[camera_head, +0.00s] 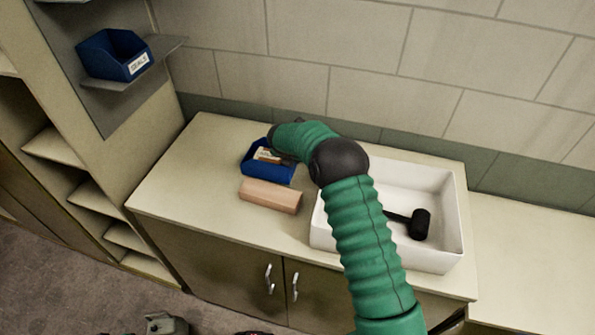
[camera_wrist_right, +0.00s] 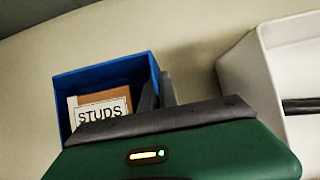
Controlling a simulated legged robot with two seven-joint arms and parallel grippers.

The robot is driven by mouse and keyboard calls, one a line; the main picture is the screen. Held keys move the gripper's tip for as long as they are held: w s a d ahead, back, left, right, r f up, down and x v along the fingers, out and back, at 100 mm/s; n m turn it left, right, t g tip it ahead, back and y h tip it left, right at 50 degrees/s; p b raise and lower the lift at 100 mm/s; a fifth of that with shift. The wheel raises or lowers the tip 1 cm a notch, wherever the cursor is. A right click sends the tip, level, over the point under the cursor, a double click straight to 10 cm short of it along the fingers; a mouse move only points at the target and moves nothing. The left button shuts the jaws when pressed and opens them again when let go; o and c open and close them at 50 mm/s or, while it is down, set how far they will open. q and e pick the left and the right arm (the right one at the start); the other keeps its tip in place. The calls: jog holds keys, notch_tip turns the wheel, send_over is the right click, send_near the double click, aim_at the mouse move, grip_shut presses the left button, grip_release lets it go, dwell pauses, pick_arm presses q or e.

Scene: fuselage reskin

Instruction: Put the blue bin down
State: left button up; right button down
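The blue bin (camera_head: 268,172) is at the back of the counter, left of the white sink. In the right wrist view the blue bin (camera_wrist_right: 105,75) carries a white STUDS label and holds a brown item. My right gripper (camera_head: 274,146) reaches to the bin's back right from above. In the right wrist view its grey fingers (camera_wrist_right: 158,92) straddle the bin's right wall and look closed on it. The bin looks level and at or just above the counter top; I cannot tell if it touches. My left gripper is not in view.
A tan block (camera_head: 270,196) lies just in front of the bin. The white sink (camera_head: 440,258) with a black mallet (camera_head: 419,224) is to the right. Another blue bin (camera_head: 112,56) sits on a wall shelf at upper left. The counter's left part (camera_head: 185,170) is clear.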

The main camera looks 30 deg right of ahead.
jog(key=f, duration=0.2)
jog(key=f+p, duration=0.1)
jog(key=shift+s+d+f, duration=0.1)
jog(key=shift+s+f, duration=0.05)
jog(key=shift+s, duration=0.1)
jog(key=shift+w+f, duration=0.1)
jog(key=shift+f, duration=0.35)
jog(key=c, duration=1.7)
grip_release()
jog(key=shift+f, duration=0.1)
jog(key=shift+o, duration=0.3)
